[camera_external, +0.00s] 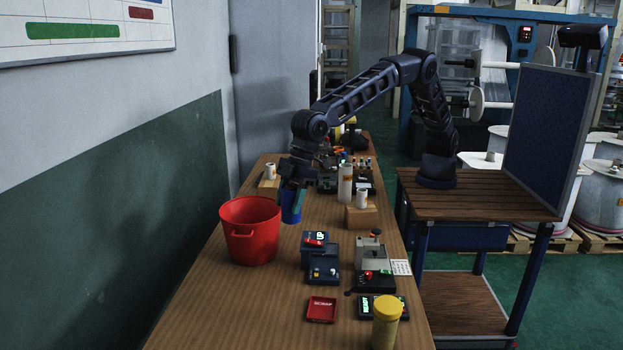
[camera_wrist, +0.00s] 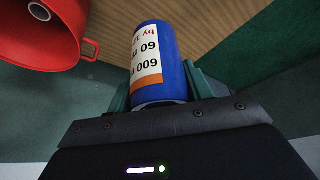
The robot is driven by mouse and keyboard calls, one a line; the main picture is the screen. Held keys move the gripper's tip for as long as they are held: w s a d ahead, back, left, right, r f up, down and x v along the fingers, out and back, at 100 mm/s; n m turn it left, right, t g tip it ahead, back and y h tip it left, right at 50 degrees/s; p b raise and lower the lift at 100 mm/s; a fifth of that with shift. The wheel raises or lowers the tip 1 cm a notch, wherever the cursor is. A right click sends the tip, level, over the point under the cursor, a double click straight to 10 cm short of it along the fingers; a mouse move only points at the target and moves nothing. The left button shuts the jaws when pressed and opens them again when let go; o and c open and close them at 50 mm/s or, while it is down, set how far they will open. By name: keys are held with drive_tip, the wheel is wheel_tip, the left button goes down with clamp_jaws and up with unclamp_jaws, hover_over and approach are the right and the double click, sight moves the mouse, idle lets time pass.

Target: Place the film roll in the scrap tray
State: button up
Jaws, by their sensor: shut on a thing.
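My gripper (camera_external: 296,183) is shut on a blue cylinder (camera_external: 291,208) with a white and orange label. In the wrist view the blue cylinder (camera_wrist: 158,62) sits between the two green fingers of my gripper (camera_wrist: 160,85). It is held just right of the red bucket; the gap to the table is hard to judge. The small red scrap tray (camera_external: 321,309), with lettering on it, lies near the front of the table and looks empty. A small white roll (camera_external: 362,198) stands on a wooden block, and another white roll (camera_external: 270,171) stands farther back. I cannot tell which is the film roll.
The red bucket (camera_external: 250,232) stands on the left of the table (camera_external: 225,305), close to the held cylinder. Dark devices (camera_external: 318,262) and a grey machine (camera_external: 372,256) stand at the middle and right. A yellow-capped container (camera_external: 387,318) stands at the front right. The front left is clear.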

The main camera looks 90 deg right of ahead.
drive_tip(key=n, duration=0.2)
hover_over(320, 312)
drive_tip(key=shift+y, duration=0.3)
wheel_tip(320, 312, down, 25)
drive_tip(key=shift+r, duration=0.2)
drive_tip(key=shift+f, duration=0.1)
drive_tip(key=o, duration=1.1)
drive_tip(key=shift+g, duration=0.3)
drive_tip(key=v, duration=1.2)
drive_tip(key=shift+s, duration=0.1)
